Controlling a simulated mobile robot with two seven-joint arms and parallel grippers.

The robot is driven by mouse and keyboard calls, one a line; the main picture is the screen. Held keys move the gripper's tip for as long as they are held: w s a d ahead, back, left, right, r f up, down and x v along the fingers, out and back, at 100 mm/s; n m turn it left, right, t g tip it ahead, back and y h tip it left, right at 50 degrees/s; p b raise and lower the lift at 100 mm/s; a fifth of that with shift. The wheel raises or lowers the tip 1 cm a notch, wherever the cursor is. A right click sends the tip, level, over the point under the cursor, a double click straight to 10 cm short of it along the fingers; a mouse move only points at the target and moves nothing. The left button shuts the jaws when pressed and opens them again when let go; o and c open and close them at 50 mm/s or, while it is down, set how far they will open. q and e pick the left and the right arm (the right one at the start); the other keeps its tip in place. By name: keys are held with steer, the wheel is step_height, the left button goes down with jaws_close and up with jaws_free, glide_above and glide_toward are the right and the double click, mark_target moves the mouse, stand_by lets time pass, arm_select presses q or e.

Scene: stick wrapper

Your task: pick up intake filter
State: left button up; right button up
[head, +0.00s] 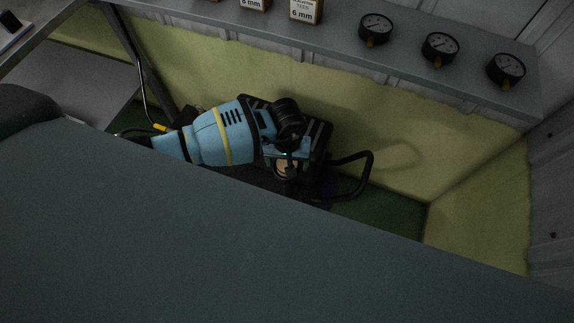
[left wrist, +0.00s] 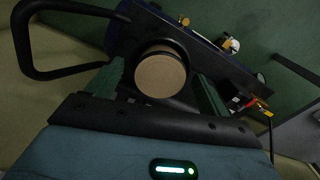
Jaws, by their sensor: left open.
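The intake filter (left wrist: 160,76), a round tan disc in a black ring, sits on the dark machine in the left wrist view. It also shows in the head view (head: 286,169), partly hidden by my gripper. My left gripper (head: 289,158) is over the machine at the filter. In the left wrist view, the green fingers of my left gripper (left wrist: 161,90) are apart, one on each side of the filter. I cannot tell whether they touch it. My right gripper is not in view.
The machine has a black tube handle (head: 368,170) on its right and stands on a green floor (head: 392,213). A grey shelf (head: 335,30) above holds gauges (head: 439,48) and small boxes (head: 306,11). Yellowish walls (head: 470,193) enclose it. A hose with a yellow fitting (head: 160,127) is at left.

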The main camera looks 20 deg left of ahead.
arm_select(q)
steer(key=c, duration=1.1)
steer(key=shift+r, duration=0.15)
steer(key=shift+r, duration=0.5)
step_height(320, 180, up, 2)
steer(key=shift+w+r, duration=0.1)
steer(key=s+a, duration=0.2)
steer(key=a, duration=0.2)
steer(key=s+a+r, duration=0.1)
steer(key=s+a, duration=0.2)
steer(key=a, duration=0.2)
steer(key=s+a+b, duration=0.1)
steer(key=s+a, duration=0.1)
steer(key=a, duration=0.3)
steer(key=shift+s+a+r, duration=0.1)
steer(key=shift+s+r, duration=0.2)
steer(key=shift+s, duration=0.1)
